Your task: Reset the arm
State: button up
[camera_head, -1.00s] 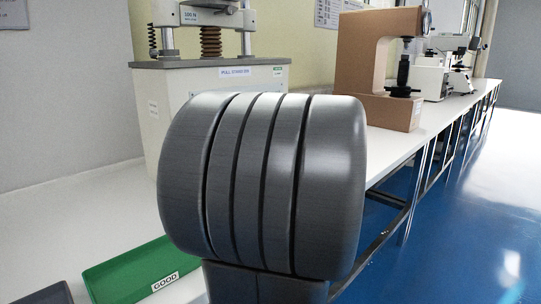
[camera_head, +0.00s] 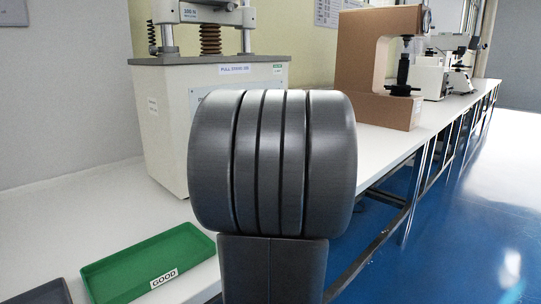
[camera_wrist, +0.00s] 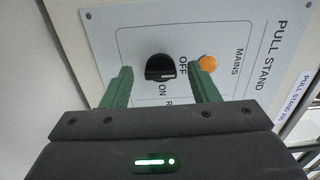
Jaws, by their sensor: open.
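My arm's dark grey ribbed joint fills the middle of the head view, and my gripper is hidden there. In the wrist view my gripper (camera_wrist: 160,85) shows two green fingers set wide apart with nothing held between them. Beyond them is the pull stand's panel (camera_wrist: 215,40) with a black knob (camera_wrist: 160,68) marked OFF and ON, seen between the fingertips. An orange lamp (camera_wrist: 208,63) sits beside the right fingertip. I cannot tell whether a finger touches the panel.
The pull stand (camera_head: 165,125) stands on the white bench (camera_head: 120,205). A green tray (camera_head: 150,262) labelled GOOD and a dark tray (camera_head: 40,294) lie front left. A brown tester (camera_head: 365,60) and a white microscope-like machine (camera_head: 430,78) stand farther right. Blue floor (camera_head: 440,220) is open at right.

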jog(key=p+v, duration=0.2)
jog(key=v, duration=1.1)
jog(key=w+a+m+p, duration=0.9)
jog(key=m+p, duration=0.6)
jog(key=p, duration=1)
jog(key=shift+w+r+p, duration=0.3)
jog(key=shift+r+p, duration=0.05)
jog(key=shift+p, duration=0.05)
dwell(0.5)
jog(key=shift+s+a+f, duration=0.1)
jog(key=shift+s+f, duration=0.05)
dwell(0.5)
